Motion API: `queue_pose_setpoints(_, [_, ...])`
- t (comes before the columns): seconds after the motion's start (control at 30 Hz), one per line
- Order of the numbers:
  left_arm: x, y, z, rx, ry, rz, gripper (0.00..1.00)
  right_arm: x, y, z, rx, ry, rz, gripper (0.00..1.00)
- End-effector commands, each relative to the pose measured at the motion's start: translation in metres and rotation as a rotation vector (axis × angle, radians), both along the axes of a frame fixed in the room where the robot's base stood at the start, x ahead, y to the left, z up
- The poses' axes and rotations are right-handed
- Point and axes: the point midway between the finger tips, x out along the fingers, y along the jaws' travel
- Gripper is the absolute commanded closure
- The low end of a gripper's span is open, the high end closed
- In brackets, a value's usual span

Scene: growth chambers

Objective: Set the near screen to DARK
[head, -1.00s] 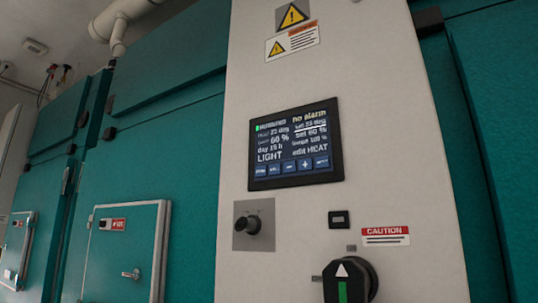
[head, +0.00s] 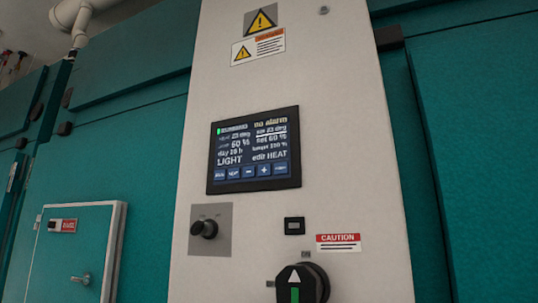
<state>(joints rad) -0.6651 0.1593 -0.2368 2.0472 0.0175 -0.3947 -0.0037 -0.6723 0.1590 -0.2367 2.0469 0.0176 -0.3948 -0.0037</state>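The near screen (head: 254,150) is a black-framed touch display on the white panel (head: 345,150) in the head view. It reads LIGHT at lower left and "edit HEAT" at lower right, with "no alarm" at the top. A row of blue buttons runs along its bottom edge, with a minus and a plus among them; the other labels are too small to read surely. Neither of my grippers is in view.
Below the screen are a black knob (head: 204,229) on a grey plate, a small black module (head: 294,226) and a large rotary switch (head: 300,285) with a green mark. Teal chamber walls (head: 470,120) flank the panel. A small hatch (head: 77,255) with a handle is at lower left.

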Motion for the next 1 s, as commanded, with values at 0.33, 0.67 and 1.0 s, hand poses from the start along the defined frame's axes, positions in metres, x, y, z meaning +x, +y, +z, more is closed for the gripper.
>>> queue_pose_setpoints(0.33, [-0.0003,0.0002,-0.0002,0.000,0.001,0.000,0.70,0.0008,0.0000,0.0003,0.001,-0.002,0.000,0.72])
queue_pose_setpoints(0.67, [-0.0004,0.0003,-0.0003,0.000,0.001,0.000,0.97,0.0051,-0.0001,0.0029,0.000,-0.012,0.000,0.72])
queue_pose_setpoints(1.0, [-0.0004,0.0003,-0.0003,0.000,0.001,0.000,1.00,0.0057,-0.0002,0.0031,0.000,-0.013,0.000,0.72])
